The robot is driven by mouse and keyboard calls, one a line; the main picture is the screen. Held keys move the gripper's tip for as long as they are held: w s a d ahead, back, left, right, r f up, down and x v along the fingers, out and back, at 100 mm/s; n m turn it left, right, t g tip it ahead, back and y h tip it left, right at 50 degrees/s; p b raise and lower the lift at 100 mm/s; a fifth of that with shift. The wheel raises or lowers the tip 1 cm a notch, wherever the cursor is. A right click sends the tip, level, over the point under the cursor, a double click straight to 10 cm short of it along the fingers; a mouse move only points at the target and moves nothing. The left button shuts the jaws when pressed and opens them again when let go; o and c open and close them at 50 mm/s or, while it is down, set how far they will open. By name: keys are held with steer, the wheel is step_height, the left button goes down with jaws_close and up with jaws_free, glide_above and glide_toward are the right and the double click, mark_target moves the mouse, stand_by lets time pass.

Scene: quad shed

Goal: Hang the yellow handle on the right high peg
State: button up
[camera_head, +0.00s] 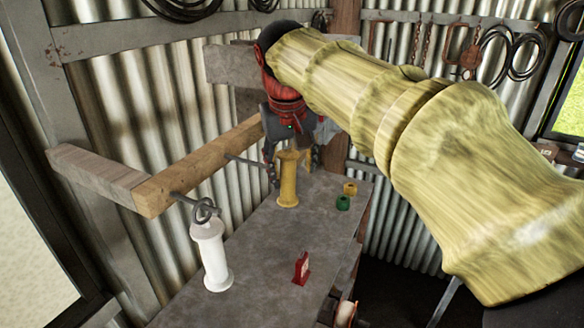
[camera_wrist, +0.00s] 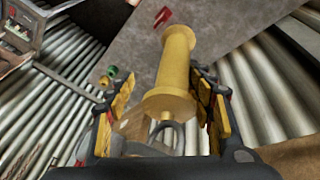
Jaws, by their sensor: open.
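The yellow handle (camera_head: 288,180) is upright over the grey bench, just below my gripper (camera_head: 291,160). In the wrist view the yellow handle (camera_wrist: 177,65) lies between the two fingers of my gripper (camera_wrist: 165,100), which are open with gaps on both sides. A grey ring (camera_wrist: 168,130) is at its near end. A peg (camera_head: 246,161) sticks out from the wooden beam (camera_head: 205,168) toward the yellow handle. My gripper hides the ring and peg tip in the head view, so I cannot tell whether the ring is on the peg.
Corrugated walls stand close behind the beam.

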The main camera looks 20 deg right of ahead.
steer(key=v, duration=1.2)
steer(key=shift+a, duration=0.1)
steer(key=s+d+f+t+y, duration=0.1)
steer(key=s+f, duration=0.9)
steer(key=f, duration=0.5)
steer(key=s+d+f+t+y, duration=0.1)
steer(key=s+f, duration=1)
steer(key=f, duration=0.4)
step_height(320, 180, down, 29)
steer(key=b, duration=2.9)
